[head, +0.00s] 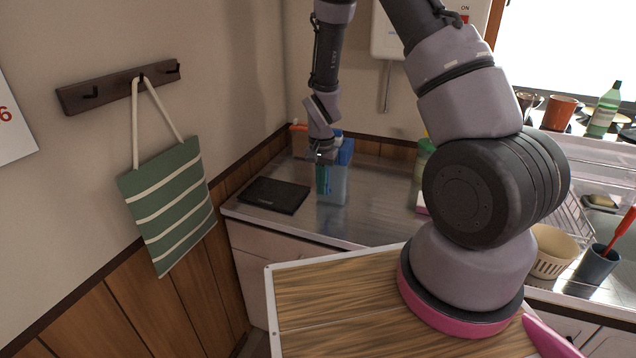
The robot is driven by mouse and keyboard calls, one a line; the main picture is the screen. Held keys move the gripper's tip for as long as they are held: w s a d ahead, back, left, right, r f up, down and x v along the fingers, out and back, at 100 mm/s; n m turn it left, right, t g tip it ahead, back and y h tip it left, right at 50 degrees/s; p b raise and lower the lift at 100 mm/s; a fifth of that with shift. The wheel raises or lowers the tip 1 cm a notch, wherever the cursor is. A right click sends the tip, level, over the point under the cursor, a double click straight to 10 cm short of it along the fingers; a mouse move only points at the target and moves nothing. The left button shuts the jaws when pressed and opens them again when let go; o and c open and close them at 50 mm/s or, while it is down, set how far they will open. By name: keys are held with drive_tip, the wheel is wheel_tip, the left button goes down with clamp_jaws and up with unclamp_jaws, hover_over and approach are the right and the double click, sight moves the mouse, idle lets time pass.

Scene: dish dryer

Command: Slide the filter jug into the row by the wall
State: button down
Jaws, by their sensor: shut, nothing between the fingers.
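The likely filter jug (338,185) is a clear bluish container with a darker blue upper part. I cannot tell whether the fingers touch the jug. Behind and left of it an orange-topped item (299,130) stands by the wall, mostly hidden. A green bottle (423,152) stands to the right, partly hidden by my arm.
A flat black board (273,195) lies left of the jug. Bare counter lies between the jug and the green bottle. A cream basket (553,250) and a grey cup (597,264) stand at the right. A striped bag (168,205) hangs on the left wall.

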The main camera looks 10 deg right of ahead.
drive_tip(key=shift+w+d, duration=0.35)
drive_tip(key=shift+w, duration=0.25)
drive_tip(key=w+d, duration=0.6)
drive_tip(key=w, duration=0.3)
drive_tip(key=w+d, duration=0.7)
drive_tip(key=w, duration=0.2)
drive_tip(key=shift+w, duration=0.25)
drive_tip(key=shift+s+a, duration=0.1)
